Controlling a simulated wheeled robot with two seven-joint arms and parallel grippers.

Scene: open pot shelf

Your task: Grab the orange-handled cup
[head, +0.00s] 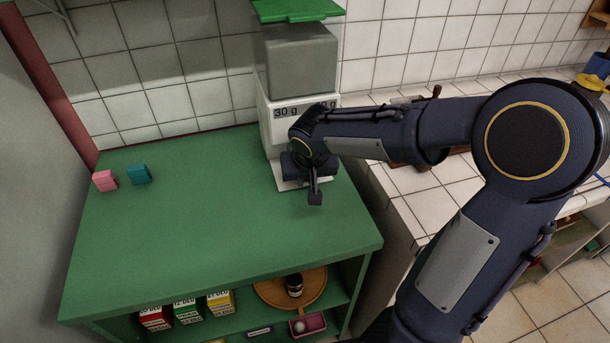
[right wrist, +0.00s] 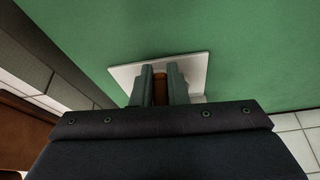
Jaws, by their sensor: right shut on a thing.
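My right gripper (head: 315,198) is over the right part of the green shelf top, in front of the white dispenser (head: 272,135) marked "30 g". In the right wrist view its two fingers (right wrist: 160,88) are close together on a narrow orange-brown piece (right wrist: 160,92), which fits the handle of the orange-handled cup. The rest of the cup is hidden behind the fingers and wrist. The dispenser's white base plate (right wrist: 193,72) shows just beyond the fingers. My left gripper is in neither view.
A pink block (head: 105,180) and a teal block (head: 139,174) stand at the left of the green top (head: 200,225). The middle of the top is clear. Below are several labelled boxes (head: 187,308), a round wooden tray (head: 265,292) and a pink box (head: 308,325). A tiled counter (head: 425,200) is at right.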

